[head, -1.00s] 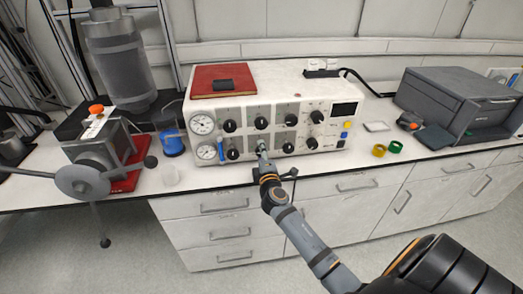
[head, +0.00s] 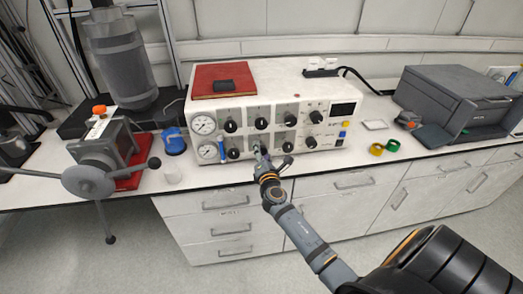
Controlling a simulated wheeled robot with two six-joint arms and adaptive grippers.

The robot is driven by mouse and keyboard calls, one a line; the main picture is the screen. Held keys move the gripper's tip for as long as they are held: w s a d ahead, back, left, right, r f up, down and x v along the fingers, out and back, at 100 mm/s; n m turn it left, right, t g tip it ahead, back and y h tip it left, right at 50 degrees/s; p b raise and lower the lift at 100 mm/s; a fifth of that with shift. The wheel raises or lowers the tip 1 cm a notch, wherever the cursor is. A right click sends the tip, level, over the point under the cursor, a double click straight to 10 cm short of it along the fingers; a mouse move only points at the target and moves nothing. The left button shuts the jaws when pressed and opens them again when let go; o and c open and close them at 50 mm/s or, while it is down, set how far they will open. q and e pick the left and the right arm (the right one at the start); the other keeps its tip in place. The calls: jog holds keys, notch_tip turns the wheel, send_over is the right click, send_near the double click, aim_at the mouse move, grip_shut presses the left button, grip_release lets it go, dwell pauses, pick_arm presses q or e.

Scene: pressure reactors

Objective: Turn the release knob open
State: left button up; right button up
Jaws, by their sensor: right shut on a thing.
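The white pressure control box (head: 338,104) stands on the bench, with two rows of black knobs and two round gauges on its front. My right gripper (head: 260,152) is at the lower row, shut at the second knob from the left. That knob is mostly hidden behind the fingers, so its angle and any label cannot be read. Beside it in the lower row are a black knob (head: 234,154) to the left and another (head: 288,147) to the right. My left gripper is not in view.
A red book (head: 210,87) lies on the box. A blue-handled valve (head: 222,151) is by the lower gauge (head: 207,151).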

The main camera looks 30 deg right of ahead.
jog(key=shift+f, duration=0.1)
dwell(0.4)
jog(key=o, duration=1.2)
jog(key=v, duration=1.2)
